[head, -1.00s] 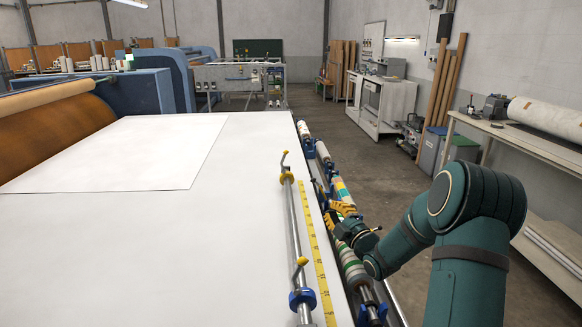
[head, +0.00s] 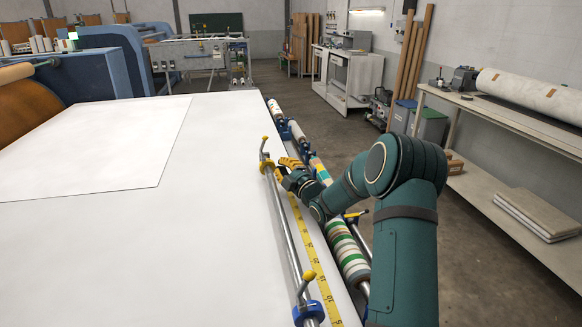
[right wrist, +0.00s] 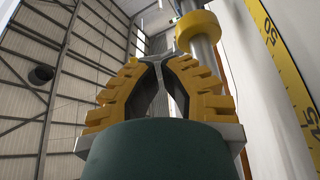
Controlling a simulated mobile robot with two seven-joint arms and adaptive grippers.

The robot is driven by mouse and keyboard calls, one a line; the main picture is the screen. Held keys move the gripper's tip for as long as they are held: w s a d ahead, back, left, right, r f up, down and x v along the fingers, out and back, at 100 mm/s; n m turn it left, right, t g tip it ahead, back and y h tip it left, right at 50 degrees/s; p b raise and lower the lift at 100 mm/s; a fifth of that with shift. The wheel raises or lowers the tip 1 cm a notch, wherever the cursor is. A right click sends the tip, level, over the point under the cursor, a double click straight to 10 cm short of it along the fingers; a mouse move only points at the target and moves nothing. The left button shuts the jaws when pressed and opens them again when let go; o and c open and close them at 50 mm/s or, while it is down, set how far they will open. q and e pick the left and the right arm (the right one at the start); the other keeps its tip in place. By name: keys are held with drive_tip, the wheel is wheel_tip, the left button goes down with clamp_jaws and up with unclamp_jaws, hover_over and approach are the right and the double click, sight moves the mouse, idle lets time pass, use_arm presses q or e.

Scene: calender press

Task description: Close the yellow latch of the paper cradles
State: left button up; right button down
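A steel bar (head: 288,235) lies along the right edge of the white table and carries two yellow parts with handles. The far yellow latch (head: 266,160) has its handle standing upright. The near yellow-tipped handle (head: 307,282) rises at a tilt from a blue clamp. My right gripper (head: 283,163) is just right of the far latch; I cannot tell whether they touch. In the right wrist view the fingertips (right wrist: 157,60) come together with nothing seen between them, and the round yellow latch part (right wrist: 197,33) is just beyond, to their right. My left gripper is out of view.
A yellow measuring tape (head: 308,245) runs beside the bar. Striped rolls (head: 345,250) lie along the table's right side, below my right arm. A large white sheet (head: 95,150) lies on the table. A workbench (head: 500,115) stands at the right.

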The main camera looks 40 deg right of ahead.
drive_tip(key=shift+x, duration=0.95)
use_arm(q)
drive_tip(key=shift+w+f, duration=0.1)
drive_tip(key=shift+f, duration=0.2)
use_arm(e)
drive_tip(key=shift+s+d+f, duration=0.2)
drive_tip(key=shift+d+f, duration=0.05)
drive_tip(key=shift+d, duration=0.3)
drive_tip(key=shift+s+d+f, duration=0.2)
drive_tip(key=shift+d+f, duration=0.05)
drive_tip(key=shift+d, duration=0.35)
drive_tip(key=shift+s+d+f, duration=0.2)
drive_tip(key=shift+d, duration=0.35)
drive_tip(key=shift+w, duration=0.1)
